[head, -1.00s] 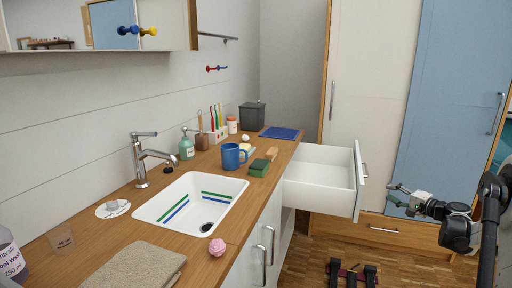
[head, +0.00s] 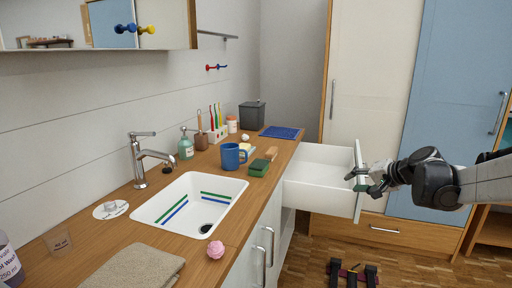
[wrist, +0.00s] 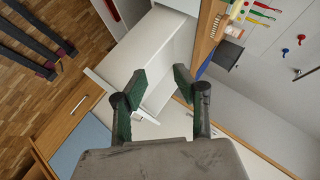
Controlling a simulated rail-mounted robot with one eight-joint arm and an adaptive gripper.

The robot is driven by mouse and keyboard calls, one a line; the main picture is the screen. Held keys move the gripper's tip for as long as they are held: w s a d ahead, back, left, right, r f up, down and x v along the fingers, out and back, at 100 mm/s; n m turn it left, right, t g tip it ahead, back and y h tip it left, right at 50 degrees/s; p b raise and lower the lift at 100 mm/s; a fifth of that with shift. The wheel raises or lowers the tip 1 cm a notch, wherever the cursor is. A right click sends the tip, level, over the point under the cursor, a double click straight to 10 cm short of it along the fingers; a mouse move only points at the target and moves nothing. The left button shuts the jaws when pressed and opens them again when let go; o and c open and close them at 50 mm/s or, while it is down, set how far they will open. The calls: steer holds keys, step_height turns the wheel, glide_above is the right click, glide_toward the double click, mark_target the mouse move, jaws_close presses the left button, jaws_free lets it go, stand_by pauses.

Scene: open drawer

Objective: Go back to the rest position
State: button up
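The white drawer (head: 318,188) is pulled out from under the counter's far end; the part of its inside in view is empty. In the wrist view the drawer (wrist: 145,55) lies beyond my fingers. My gripper (head: 360,183) is at the drawer's front panel (head: 359,160), coming in from the right. In the wrist view my gripper (wrist: 160,76) is open, its two green-padded fingers apart with nothing held between them. The front panel runs behind the left finger. I cannot tell whether a finger touches it.
The wooden counter (head: 118,216) holds a sink (head: 180,189), a blue mug (head: 232,156), a sponge (head: 259,168), a pink ball (head: 216,250) and a towel (head: 135,268). Tall white (head: 370,90) and blue (head: 455,90) cabinet doors stand behind. The floor (head: 310,260) right of the counter is mostly clear.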

steer(key=s+a+n+g+h, duration=0.15)
steer(key=s+a, duration=0.25)
steer(key=s, duration=0.5)
steer(key=s+a+n+h, duration=0.15)
steer(key=s+a, duration=0.25)
steer(key=s, duration=0.5)
steer(key=s+a+n+g+h, duration=0.15)
steer(key=s+a, duration=0.25)
steer(key=s, duration=0.5)
steer(key=s+f+n, duration=0.2)
steer(key=s+f, duration=0.2)
steer(key=s, duration=0.5)
step_height(320, 180, up, 13)
steer(key=p, duration=1.3)
steer(key=shift+s+d+h, duration=0.3)
steer(key=shift+d+h, duration=0.05)
steer(key=shift+h, duration=0.1)
steer(key=shift+a+f, duration=0.1)
